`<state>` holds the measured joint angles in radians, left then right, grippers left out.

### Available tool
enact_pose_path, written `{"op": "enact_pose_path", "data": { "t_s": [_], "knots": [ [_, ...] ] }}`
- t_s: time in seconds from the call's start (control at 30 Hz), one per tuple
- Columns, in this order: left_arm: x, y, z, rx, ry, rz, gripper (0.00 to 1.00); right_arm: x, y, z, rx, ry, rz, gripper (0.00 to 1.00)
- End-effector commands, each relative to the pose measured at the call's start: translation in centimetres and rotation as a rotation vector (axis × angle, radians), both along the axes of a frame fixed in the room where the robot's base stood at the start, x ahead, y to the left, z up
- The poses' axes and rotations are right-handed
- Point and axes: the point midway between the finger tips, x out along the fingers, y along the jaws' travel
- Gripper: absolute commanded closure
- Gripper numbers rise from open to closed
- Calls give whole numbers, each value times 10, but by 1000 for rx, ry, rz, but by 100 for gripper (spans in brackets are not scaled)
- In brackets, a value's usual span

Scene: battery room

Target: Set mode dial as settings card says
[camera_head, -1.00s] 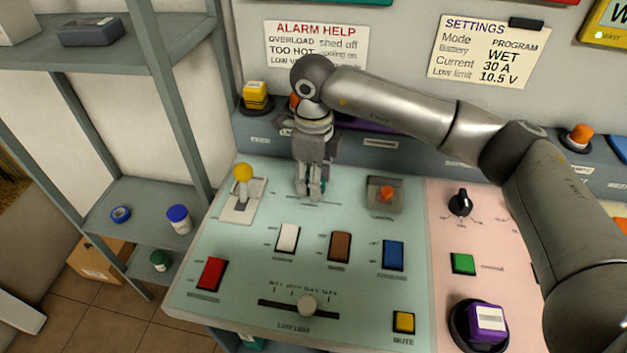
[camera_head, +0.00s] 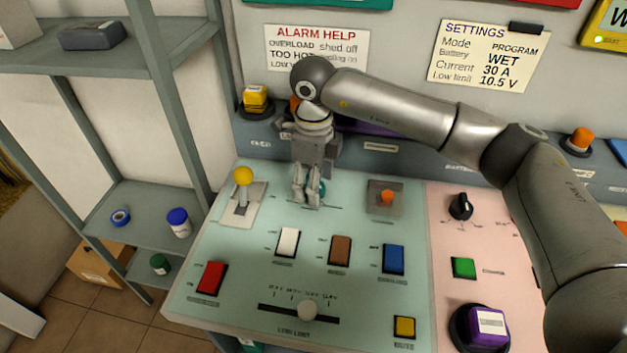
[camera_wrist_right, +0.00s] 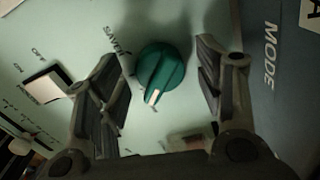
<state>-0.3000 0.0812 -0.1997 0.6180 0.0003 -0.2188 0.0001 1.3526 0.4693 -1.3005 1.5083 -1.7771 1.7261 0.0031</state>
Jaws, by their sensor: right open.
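The settings card (camera_head: 489,56) on the back wall reads Mode PROGRAM, Battery WET, Current 30 A, Low limit 10.5 V. The mode dial (camera_wrist_right: 161,72) is a round green knob with a raised grip and a white mark toward the bottom of the wrist view. A "MODE" label is at the right there. In the head view the dial (camera_head: 322,188) is mostly hidden behind my right gripper (camera_head: 307,198). In the wrist view my right gripper (camera_wrist_right: 165,75) is open, its fingers on either side of the dial, with visible gaps. My left gripper is not in view.
The panel also holds a yellow-knobbed lever (camera_head: 243,176), an orange toggle (camera_head: 387,197), a black dial (camera_head: 461,206), white (camera_head: 288,241), brown (camera_head: 340,249) and blue (camera_head: 393,258) rockers, and a slider (camera_head: 307,309). A shelf (camera_head: 150,220) stands left. My right arm spans the panel's right side.

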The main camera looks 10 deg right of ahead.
Motion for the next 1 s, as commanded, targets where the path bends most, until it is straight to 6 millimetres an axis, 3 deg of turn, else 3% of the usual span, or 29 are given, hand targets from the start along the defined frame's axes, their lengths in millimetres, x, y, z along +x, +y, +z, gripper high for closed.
{"op": "enact_pose_path", "data": {
  "t_s": [0.53,0.7,1.0],
  "knots": [
    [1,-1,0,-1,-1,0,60,1,0,101,1,-4,0,38],
    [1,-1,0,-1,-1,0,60,1,0,115,1,-3,1,38],
    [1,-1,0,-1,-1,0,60,0,0,117,0,-1,1,38]
  ]
}}
